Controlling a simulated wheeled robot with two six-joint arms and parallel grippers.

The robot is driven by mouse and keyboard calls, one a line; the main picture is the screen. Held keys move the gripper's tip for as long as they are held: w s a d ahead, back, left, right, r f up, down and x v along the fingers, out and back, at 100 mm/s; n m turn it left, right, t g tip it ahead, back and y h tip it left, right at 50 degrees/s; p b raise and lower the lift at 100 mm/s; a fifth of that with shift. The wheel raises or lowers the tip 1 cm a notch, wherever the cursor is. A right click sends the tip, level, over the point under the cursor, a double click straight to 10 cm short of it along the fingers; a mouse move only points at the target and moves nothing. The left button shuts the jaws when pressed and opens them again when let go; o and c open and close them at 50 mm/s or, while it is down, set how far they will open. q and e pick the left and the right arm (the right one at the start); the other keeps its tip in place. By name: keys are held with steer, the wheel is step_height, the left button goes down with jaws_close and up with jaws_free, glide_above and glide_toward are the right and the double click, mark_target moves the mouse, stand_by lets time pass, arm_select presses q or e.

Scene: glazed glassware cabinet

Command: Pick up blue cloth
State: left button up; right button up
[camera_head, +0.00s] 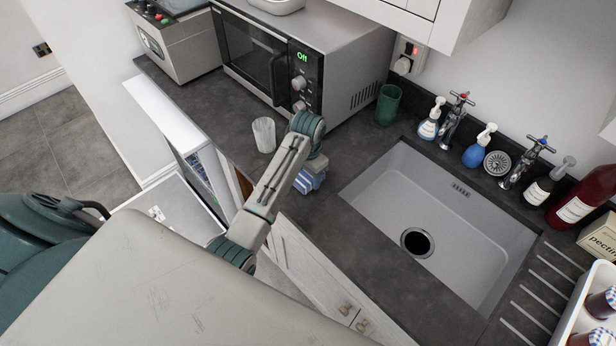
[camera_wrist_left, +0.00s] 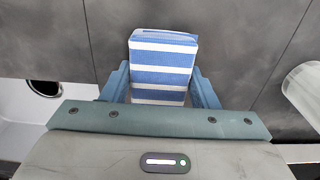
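A blue-and-white striped cloth (camera_head: 308,181) is on the dark countertop, near its front edge, left of the sink. In the left wrist view the cloth (camera_wrist_left: 163,62) looks like a folded block, centred between my fingers. My left gripper (camera_head: 311,172) points down over the cloth, and its arm hides part of it in the head view. The left fingers (camera_wrist_left: 162,82) are spread wide, one on each side of the cloth. Whether they press on it cannot be told. My right gripper is not in view.
A clear glass (camera_head: 264,135) stands left of the left gripper, with a microwave (camera_head: 335,60) behind. A green cup (camera_head: 388,104) is by the wall. The sink (camera_head: 440,215) is to the right, with taps and soap bottles behind it.

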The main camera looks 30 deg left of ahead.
mark_target(301, 178)
arm_select(q)
steer(key=c, duration=0.4)
steer(key=shift+f, duration=0.1)
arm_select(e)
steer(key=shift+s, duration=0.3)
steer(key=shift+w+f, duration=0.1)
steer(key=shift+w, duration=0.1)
